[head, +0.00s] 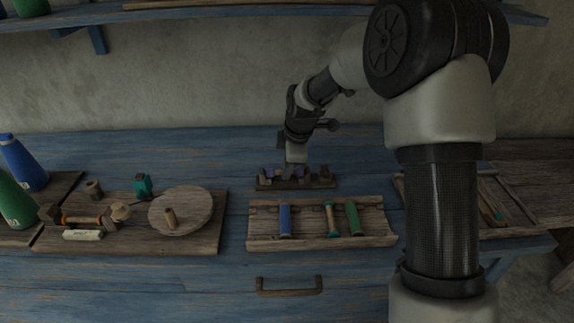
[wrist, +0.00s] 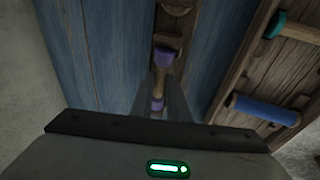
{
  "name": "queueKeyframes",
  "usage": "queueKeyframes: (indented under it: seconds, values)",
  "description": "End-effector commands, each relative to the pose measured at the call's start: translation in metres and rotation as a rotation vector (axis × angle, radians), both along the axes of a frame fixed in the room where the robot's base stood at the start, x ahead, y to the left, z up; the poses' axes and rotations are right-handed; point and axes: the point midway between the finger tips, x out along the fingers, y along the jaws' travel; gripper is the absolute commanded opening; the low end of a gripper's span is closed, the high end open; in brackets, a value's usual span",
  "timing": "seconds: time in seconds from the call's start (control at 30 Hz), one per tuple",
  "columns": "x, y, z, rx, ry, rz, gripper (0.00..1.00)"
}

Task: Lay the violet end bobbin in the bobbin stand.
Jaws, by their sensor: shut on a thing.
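The violet end bobbin has two violet ends and a paler shaft. In the wrist view its far violet end (wrist: 163,57) lies just beyond my fingertips and its near end lies between the fingers. My gripper (head: 295,175) is shut on it, pointing down at the bobbin stand (head: 292,185), a low dark wooden rack on the blue table. Violet bits of the bobbin (head: 270,172) show beside my fingers in the head view. The stand's wooden end also shows in the wrist view (wrist: 172,25). The bobbin is at the stand; I cannot tell whether it rests in it.
A wooden tray (head: 262,240) in front holds a blue bobbin (head: 285,220), a teal-ended bobbin (head: 331,218) and a green bobbin (head: 352,218). A board (head: 120,243) with a round disc (head: 182,210) and small parts lies left. Blue table is clear behind the stand.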

Motion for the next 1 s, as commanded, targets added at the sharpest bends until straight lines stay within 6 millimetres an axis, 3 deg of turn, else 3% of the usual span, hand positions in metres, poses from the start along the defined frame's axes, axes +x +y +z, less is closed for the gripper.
queueKeyframes:
  seconds: [0.3,0.33,0.43,0.47,0.77,0.87,1.0]
  values:
    - [0.000,0.000,-0.003,0.000,0.000,-0.001,0.00]
    - [0.000,0.000,-0.003,0.000,0.000,-0.001,0.18]
    - [0.000,0.000,-0.003,0.000,0.000,-0.001,0.35]
    - [0.000,0.000,-0.003,0.000,0.000,-0.001,0.37]
    - [0.000,0.000,0.000,0.000,0.000,-0.001,0.37]
    - [-0.003,-0.002,0.008,0.000,-0.001,-0.001,0.37]
    - [-0.009,-0.005,0.034,0.000,-0.004,-0.002,0.37]
